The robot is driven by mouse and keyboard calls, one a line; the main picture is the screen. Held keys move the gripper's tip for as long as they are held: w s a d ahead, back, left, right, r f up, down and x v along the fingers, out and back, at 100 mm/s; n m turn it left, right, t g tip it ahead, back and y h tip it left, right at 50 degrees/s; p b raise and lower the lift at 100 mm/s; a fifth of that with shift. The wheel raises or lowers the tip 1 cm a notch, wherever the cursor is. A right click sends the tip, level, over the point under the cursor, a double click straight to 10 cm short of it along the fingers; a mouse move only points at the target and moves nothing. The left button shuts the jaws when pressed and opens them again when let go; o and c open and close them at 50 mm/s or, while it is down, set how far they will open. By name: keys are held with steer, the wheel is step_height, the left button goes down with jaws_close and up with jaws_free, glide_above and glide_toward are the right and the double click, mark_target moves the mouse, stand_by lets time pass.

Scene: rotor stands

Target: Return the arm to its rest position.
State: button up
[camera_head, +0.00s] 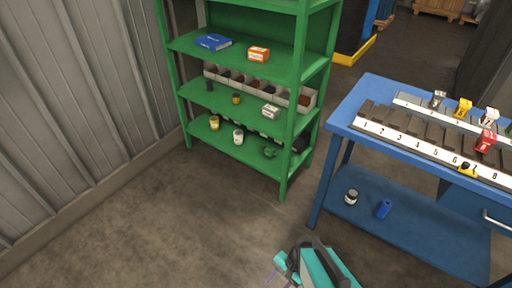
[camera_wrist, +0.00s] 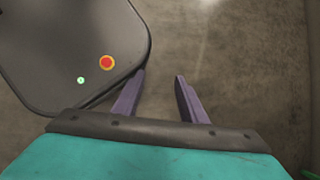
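My gripper (camera_wrist: 160,78) shows in the wrist view with its two purple fingers apart. Nothing is between them, only bare floor beyond. In the head view, the teal and dark end of my arm (camera_head: 318,265) is low at the bottom edge, over the concrete floor. A small purple part shows at its left, but the fingertips are not clear there. The gripper is apart from the shelf and the table.
A green shelf (camera_head: 284,160) with a book, boxes, bins and small jars stands at the back. Floor at the left is clear.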

steer(key=s+d+n+g+h, duration=0.2)
steer(key=s+d+n+h, duration=0.3)
steer(key=d+n, duration=0.3)
steer(key=shift+s+d+f+n, duration=0.25)
steer(key=shift+d+f, duration=0.2)
steer(key=shift+d, duration=0.55)
